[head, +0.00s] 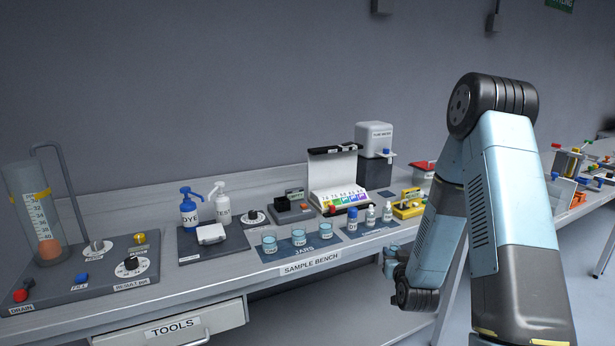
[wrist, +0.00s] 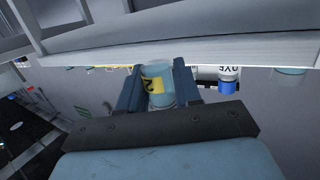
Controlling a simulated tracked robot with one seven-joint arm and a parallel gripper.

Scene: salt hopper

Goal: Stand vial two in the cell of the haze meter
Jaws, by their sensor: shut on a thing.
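In the wrist view my gripper (wrist: 157,84) is shut on a clear bluish vial with a yellow label marked 2, vial two (wrist: 154,86). The vial sits between the two dark fingers, in front of the bench edge. In the head view my arm reaches down to the front of the bench; the gripper is mostly hidden behind its own links, and a bluish part shows beside it. I cannot tell for sure which device is the haze meter; its cell is not clearly seen in either view.
The sample bench (head: 262,277) carries jars (head: 298,237), small bottles (head: 371,215), a colour chart stand (head: 333,175), a white-topped machine (head: 374,138) and pump bottles (head: 190,208). A tall cylinder (head: 33,210) stands at left. A tools drawer (head: 172,328) hangs below.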

